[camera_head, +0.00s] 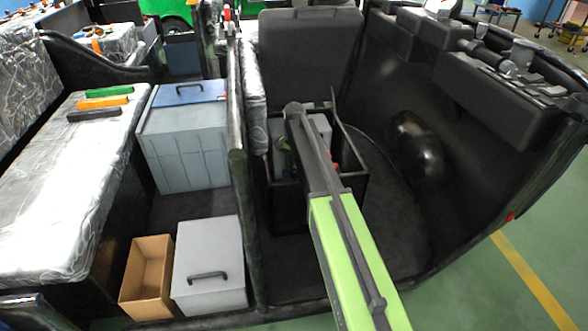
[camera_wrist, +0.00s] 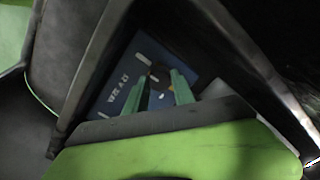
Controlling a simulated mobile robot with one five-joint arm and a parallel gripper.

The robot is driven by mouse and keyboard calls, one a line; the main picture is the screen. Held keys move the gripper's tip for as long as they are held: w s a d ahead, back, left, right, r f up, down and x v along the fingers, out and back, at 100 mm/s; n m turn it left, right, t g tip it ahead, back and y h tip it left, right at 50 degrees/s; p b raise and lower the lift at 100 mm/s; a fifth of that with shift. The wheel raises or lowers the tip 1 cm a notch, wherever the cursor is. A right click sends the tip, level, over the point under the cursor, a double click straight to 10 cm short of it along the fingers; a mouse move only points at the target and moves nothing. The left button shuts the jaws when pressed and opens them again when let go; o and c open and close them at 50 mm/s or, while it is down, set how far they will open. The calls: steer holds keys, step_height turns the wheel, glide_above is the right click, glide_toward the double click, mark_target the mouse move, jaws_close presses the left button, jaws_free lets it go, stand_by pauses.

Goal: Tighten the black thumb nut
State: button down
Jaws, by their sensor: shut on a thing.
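My gripper (camera_wrist: 158,82) shows in the wrist view as two pale green fingers, reaching down over a blue battery-like block (camera_wrist: 116,88) with white lettering. A small dark piece (camera_wrist: 159,72), which looks like the black thumb nut, sits between the fingertips, and the fingers are shut on it. Its thread and what lies under it are hidden. In the head view my green arm reaches into a black open-topped box (camera_head: 290,205) in the footwell. My fingers there are mostly hidden by the arm, and the nut cannot be made out.
Dark box walls stand close around my gripper in the wrist view. In the head view a black seat back (camera_head: 308,48) rises behind the box and a dark curved front panel (camera_head: 405,90) is at right. A grey case (camera_head: 210,270) and an open cardboard box (camera_head: 148,278) are at left.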

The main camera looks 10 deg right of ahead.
mark_target(294, 170)
stand_by(0.3)
steer(key=c, duration=1.3)
jaws_free()
steer(key=shift+c, duration=0.2)
steer(key=shift+r, duration=0.1)
step_height(294, 170, up, 17)
steer(key=p, duration=1.7)
steer(key=shift+r, duration=0.1)
